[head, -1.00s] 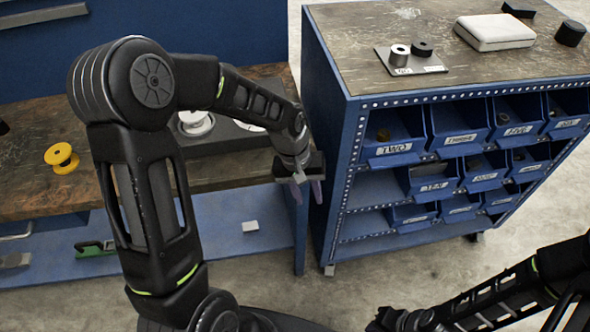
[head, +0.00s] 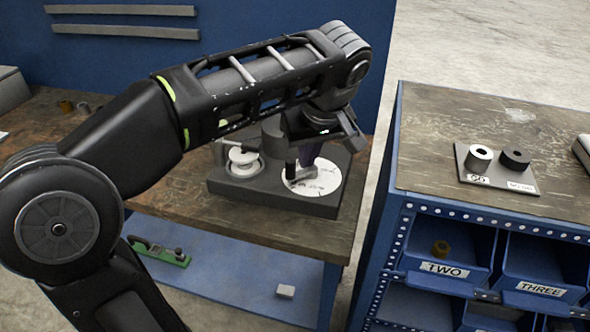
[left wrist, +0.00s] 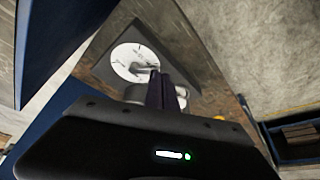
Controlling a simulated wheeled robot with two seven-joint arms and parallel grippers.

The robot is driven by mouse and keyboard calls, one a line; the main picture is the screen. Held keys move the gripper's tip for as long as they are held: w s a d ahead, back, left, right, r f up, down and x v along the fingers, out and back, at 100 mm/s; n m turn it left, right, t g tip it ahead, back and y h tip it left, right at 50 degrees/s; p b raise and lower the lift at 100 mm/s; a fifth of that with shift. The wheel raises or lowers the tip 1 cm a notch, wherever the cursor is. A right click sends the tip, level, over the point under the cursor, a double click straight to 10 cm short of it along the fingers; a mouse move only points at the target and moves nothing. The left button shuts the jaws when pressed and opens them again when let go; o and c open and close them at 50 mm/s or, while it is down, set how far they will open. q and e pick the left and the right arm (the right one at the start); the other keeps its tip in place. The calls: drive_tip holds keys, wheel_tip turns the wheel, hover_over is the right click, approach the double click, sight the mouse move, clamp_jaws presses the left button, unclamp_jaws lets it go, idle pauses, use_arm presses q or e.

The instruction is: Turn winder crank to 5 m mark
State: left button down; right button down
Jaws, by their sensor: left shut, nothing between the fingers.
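The winder is a dark base (head: 235,190) on the wooden bench with a white spool (head: 243,163) at its left and a white marked dial (head: 325,180) at its right. The dial also shows in the left wrist view (left wrist: 128,62), with a small grey part over it that may be the crank or pointer. Its marks are too small to read. My left gripper (head: 303,165) is shut and empty, fingers pointing down over the dial; I cannot tell whether they touch anything. The fingers show in the left wrist view (left wrist: 166,92). My right gripper is out of view.
A blue bin cabinet (head: 400,230) stands right of the bench, with a plate of two cylinders (head: 497,172) on top. A green-based tool (head: 160,253) and a small white block (head: 285,291) lie on the lower shelf. My left arm hides much of the bench.

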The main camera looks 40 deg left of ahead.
use_arm(q)
hover_over(291, 179)
drive_tip(key=s+d, duration=0.2)
drive_tip(key=d, duration=0.1)
wheel_tip(291, 179, down, 9)
drive_tip(key=shift+w+a+f, duration=0.1)
drive_tip(key=shift+f, duration=0.05)
drive_tip(key=shift+w+a, duration=0.3)
drive_tip(key=shift+a, duration=0.05)
drive_tip(key=shift+a+m, duration=0.25)
drive_tip(key=shift+m, duration=0.05)
